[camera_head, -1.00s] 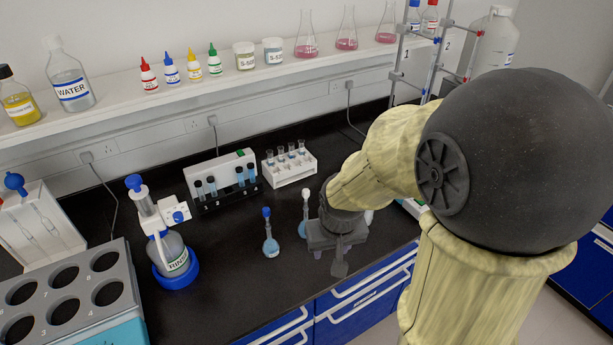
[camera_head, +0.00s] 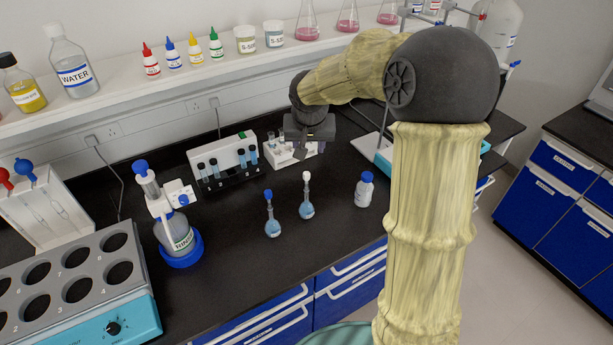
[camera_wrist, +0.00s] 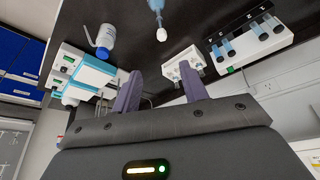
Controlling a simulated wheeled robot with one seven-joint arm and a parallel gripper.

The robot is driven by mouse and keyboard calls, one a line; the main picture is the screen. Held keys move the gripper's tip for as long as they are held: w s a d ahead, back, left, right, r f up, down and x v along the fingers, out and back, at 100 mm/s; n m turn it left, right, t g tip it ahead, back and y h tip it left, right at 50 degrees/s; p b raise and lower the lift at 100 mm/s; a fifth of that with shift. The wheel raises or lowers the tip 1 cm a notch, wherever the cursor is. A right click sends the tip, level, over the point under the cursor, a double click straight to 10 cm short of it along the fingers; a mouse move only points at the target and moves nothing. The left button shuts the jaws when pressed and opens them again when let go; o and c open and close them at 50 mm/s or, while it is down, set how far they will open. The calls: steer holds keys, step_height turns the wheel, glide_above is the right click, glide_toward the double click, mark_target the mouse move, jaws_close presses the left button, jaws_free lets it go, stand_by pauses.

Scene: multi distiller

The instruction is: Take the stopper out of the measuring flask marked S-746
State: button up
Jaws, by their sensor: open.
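Two small measuring flasks with blue liquid stand upright on the black bench. One flask (camera_head: 272,226) has a blue stopper (camera_head: 268,194); the other flask (camera_head: 306,209) has a white stopper (camera_head: 307,176). Their markings are too small to read, so I cannot tell which is S-746. In the wrist view one flask (camera_wrist: 156,5) shows at the top edge with its white stopper (camera_wrist: 161,35) towards me. My gripper (camera_head: 309,150) is open and empty, raised behind and above the flasks, in front of the small tube rack. Its two fingers are apart in the wrist view (camera_wrist: 160,92).
A white tube rack (camera_head: 279,158) and a cuvette block (camera_head: 222,163) stand behind the flasks. A blue-capped bottle (camera_head: 364,192) is to their right, a rinse dispenser (camera_head: 172,235) to their left. The bench in front of the flasks is clear.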

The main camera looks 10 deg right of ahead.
steer(key=p, duration=0.2)
glide_toward(306, 173)
steer(key=x, duration=0.5)
steer(key=shift+d, duration=0.35)
steer(key=shift+w+a+f+p, duration=0.15)
steer(key=shift+f+p, duration=0.3)
steer(key=shift+f, duration=0.1)
steer(key=p+x, duration=0.1)
steer(key=x, duration=0.3)
steer(key=shift+a, duration=0.1)
steer(key=shift+c, duration=0.4)
jaws_close()
